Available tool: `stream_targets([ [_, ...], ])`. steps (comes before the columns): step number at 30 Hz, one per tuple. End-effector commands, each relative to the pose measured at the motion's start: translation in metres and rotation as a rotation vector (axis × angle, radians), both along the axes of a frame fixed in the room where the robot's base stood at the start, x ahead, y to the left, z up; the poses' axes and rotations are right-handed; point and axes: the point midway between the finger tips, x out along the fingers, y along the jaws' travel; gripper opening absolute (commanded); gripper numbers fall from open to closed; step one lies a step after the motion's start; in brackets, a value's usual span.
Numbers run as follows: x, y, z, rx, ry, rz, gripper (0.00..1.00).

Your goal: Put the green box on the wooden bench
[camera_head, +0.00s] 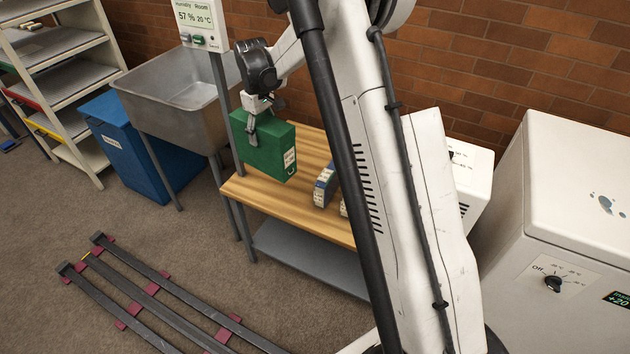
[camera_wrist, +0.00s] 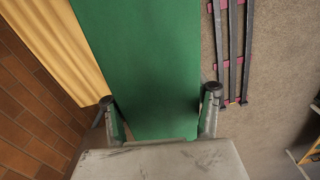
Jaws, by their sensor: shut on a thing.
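The green box (camera_head: 266,150) is at the left end of the wooden bench (camera_head: 262,196) in the head view. It looks upright, with a white label on its narrow face. My gripper (camera_head: 254,128) is shut on the box from above. In the wrist view the green box (camera_wrist: 140,60) lies between the two fingers of my gripper (camera_wrist: 160,108), and the wooden bench top (camera_wrist: 55,40) shows to its left. I cannot tell whether the underside of the box touches the bench. My arm hides the right part of the bench.
Blue-grey boxes (camera_head: 326,185) stand on the bench to the right. A metal sink (camera_head: 180,92) and a display post (camera_head: 222,95) are close on the left. Floor rails (camera_head: 150,290) lie in front. A white cabinet (camera_head: 560,200) stands at the right.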

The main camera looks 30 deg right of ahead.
Motion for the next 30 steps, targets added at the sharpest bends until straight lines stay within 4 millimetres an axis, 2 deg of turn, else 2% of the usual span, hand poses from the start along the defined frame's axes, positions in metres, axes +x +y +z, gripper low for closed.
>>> stream_targets([
  [1, 0.004, -0.005, -0.017, 0.000, 0.000, 0.036, 0.04],
  [3, 0.008, -0.009, -0.029, 0.000, 0.000, 0.084, 0.04],
  [11, 0.018, -0.029, -0.050, 0.000, 0.000, 0.144, 0.04],
  [24, 0.044, -0.103, -0.097, 0.000, 0.000, 0.141, 0.04],
  [30, 0.051, -0.122, -0.109, 0.000, 0.000, 0.142, 0.04],
])
